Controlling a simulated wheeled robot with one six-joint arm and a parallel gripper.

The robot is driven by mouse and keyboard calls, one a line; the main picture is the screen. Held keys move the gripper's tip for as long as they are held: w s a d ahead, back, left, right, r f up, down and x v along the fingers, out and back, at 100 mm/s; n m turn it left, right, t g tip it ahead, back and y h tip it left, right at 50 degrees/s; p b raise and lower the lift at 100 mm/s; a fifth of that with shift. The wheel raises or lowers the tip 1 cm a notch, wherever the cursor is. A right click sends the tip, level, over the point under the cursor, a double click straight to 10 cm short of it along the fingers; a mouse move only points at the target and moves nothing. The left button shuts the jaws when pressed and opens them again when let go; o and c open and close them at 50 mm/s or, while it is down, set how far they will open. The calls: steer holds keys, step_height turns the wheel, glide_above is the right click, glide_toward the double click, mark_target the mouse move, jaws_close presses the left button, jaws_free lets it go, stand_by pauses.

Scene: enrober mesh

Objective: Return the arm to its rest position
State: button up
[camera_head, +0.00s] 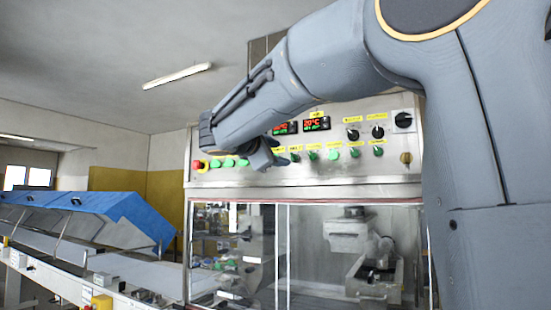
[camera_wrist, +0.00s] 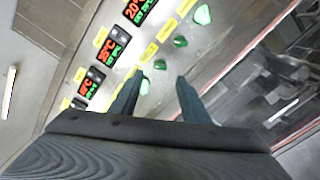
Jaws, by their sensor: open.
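My grey arm (camera_head: 330,55) reaches across the front of the machine in the head view. My gripper (camera_head: 275,157) is in front of the control panel (camera_head: 345,165), near a row of green buttons. In the wrist view my gripper (camera_wrist: 158,90) shows two dark fingers spread apart with nothing between them. A green button (camera_wrist: 145,86) shows close to the left fingertip; I cannot tell whether they touch. Red and green digital displays (camera_wrist: 115,47) show to the left of the fingers.
Below the panel are clear windows (camera_head: 340,250) with machinery behind them. A red emergency knob (camera_head: 197,165) is at the panel's left. A conveyor (camera_head: 130,275) with blue covers (camera_head: 95,205) runs at the left. Dark knobs (camera_head: 378,132) sit at the panel's right.

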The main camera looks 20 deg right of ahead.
steer(key=s+a+f+m+g+y, duration=0.1)
steer(key=s+f+g+y, duration=0.15)
steer(key=f, duration=1.05)
steer(key=s+a+f+m+g+y, duration=0.1)
steer(key=s+f+m+y, duration=0.15)
steer(key=f, duration=0.95)
steer(key=s+a+f+g+y, duration=0.2)
steer(key=f+y, duration=0.1)
steer(key=f, duration=1)
steer(key=s+a+f+m+g+y, duration=0.2)
steer(key=s+a+f+m+y, duration=0.1)
steer(key=s+f, duration=0.7)
steer(key=s+a+f+m+g+y, duration=0.3)
steer(key=s+a+f+m, duration=0.3)
steer(key=s+f, duration=0.5)
steer(key=shift+a+f+m, duration=0.25)
steer(key=shift+f+m, duration=0.4)
steer(key=shift+f, duration=0.3)
steer(key=shift+d, duration=0.1)
